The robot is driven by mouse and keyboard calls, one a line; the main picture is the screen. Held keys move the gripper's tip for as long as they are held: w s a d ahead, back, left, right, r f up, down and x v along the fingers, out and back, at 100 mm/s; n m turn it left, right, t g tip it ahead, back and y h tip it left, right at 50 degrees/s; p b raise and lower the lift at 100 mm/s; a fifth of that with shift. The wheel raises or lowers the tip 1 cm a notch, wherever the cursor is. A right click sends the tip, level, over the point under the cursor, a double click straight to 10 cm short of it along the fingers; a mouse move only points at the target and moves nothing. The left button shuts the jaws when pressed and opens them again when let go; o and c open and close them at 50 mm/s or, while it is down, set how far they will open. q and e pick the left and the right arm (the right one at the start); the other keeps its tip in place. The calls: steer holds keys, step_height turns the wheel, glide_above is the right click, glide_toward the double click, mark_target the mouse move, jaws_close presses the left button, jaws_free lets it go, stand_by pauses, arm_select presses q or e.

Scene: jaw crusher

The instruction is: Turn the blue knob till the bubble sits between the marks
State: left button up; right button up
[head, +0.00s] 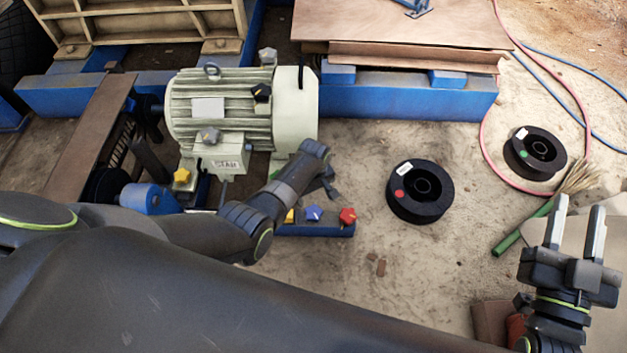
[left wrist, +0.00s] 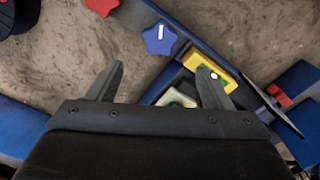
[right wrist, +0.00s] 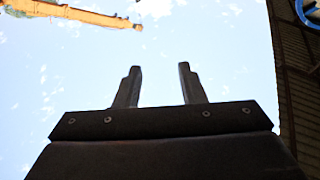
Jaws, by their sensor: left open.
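The blue star-shaped knob (head: 314,213) stands on a blue rail beside the motor, with a red knob (head: 347,215) to its right. In the left wrist view the blue knob (left wrist: 160,38) has a white line on top. A yellow level (left wrist: 196,66) with a green window lies beside it, partly behind a finger; a pale bubble shows, but I cannot read it against marks. My left gripper (head: 328,188) is open and empty, above and near the blue knob, not touching it. Its fingers (left wrist: 160,82) point toward the rail. My right gripper (head: 578,215) is open and empty, far right.
A pale green motor (head: 240,110) with several star knobs stands behind my left arm. Black spools (head: 420,190) (head: 534,152) and a brush (head: 548,208) lie on the sandy ground to the right. Blue beams (head: 410,102) cross behind. The ground between rail and spool is clear.

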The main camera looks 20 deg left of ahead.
arm_select(q)
steer(key=shift+r+p, duration=1.55)
steer(key=shift+r, duration=1.2)
arm_select(e)
steer(key=s+f+g, duration=0.3)
steer(key=f+g, duration=0.1)
steer(key=f, duration=0.2)
steer(key=s+a+f+g+y, duration=0.1)
steer(key=s+f+g, duration=0.1)
steer(key=f+g, duration=0.3)
steer(key=s+a+f+m+g+y, duration=0.1)
steer(key=s+f+g, duration=0.2)
steer(key=f, duration=0.5)
steer(key=shift+s+f+g, duration=0.25)
steer(key=shift+s+g, duration=0.1)
steer(key=shift+g, duration=0.55)
